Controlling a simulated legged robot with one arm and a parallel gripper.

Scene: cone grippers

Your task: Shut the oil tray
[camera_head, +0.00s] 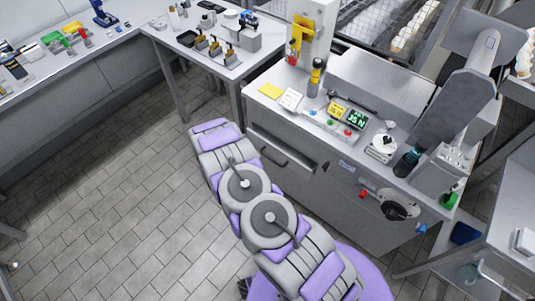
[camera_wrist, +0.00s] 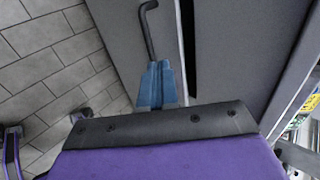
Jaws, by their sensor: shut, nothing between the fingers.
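The oil tray appears to be the grey drawer front (camera_head: 290,148) in the side of the steel machine. It has a dark bent handle (camera_head: 272,156). The wrist view shows the grey front (camera_wrist: 115,20) with its black handle (camera_wrist: 148,25) and a pale edge. A dark gap runs between this front and the grey panel to its right, so the tray seems to stand a little out. My gripper (camera_wrist: 157,68) has blue fingers, shut and empty, close to the front near the handle's lower end. Contact cannot be told.
The machine top carries yellow displays (camera_head: 348,115), a yellow-topped bottle (camera_head: 315,75) and other items. A black round knob (camera_head: 398,206) is on its front. A side table (camera_head: 215,52) with tools stands behind. The tiled floor (camera_head: 120,185) at left is clear.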

